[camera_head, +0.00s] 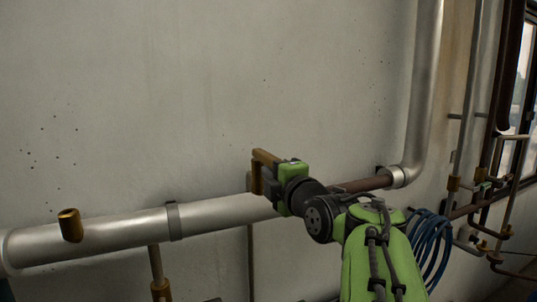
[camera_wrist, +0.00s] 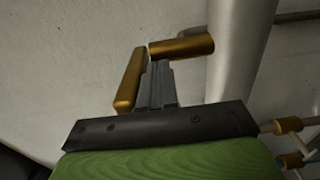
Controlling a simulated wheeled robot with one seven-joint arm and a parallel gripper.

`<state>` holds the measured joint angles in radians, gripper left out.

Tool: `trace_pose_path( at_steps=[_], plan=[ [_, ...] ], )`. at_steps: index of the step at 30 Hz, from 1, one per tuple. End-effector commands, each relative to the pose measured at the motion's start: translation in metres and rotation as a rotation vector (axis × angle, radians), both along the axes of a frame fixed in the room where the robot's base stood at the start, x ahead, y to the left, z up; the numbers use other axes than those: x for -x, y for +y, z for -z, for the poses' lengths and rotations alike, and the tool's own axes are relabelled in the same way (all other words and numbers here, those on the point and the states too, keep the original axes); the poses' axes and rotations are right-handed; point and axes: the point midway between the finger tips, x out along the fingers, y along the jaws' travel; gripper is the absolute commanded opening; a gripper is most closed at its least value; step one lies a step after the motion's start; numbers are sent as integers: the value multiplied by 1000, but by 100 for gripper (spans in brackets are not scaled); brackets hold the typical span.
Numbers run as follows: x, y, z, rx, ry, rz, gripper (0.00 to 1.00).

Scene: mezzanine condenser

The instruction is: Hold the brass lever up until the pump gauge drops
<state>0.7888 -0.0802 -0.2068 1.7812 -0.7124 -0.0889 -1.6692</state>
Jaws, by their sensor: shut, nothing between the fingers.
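The brass lever (camera_head: 265,157) is in front of the silver pipe, near the middle of the head view, with a short brass arm hanging from its left end. In the wrist view it shows as a long brass bar (camera_wrist: 129,80) and a brass cylinder (camera_wrist: 184,47) meeting at a corner. My gripper (camera_head: 267,184) is right beside the lever, below its upper bar. Its dark fingers (camera_wrist: 158,67) are shut together with nothing between them, their tips close to that corner. I cannot tell whether they touch the brass. No pump gauge can be made out.
The silver pipe (camera_head: 110,235) runs along the wall and carries a brass stub (camera_head: 70,226) at left. A vertical pipe (camera_head: 425,80) rises at right. A coiled blue hose (camera_head: 430,240) hangs beside my arm. The wall above is clear.

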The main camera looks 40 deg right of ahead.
Motion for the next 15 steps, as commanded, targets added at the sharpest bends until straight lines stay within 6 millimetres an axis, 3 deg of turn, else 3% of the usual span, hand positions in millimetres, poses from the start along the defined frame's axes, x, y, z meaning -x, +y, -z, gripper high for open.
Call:
trace_pose_path(
  at_steps=[15],
  plan=[
    [0,0,-18,2,-3,0,0]
  ],
)
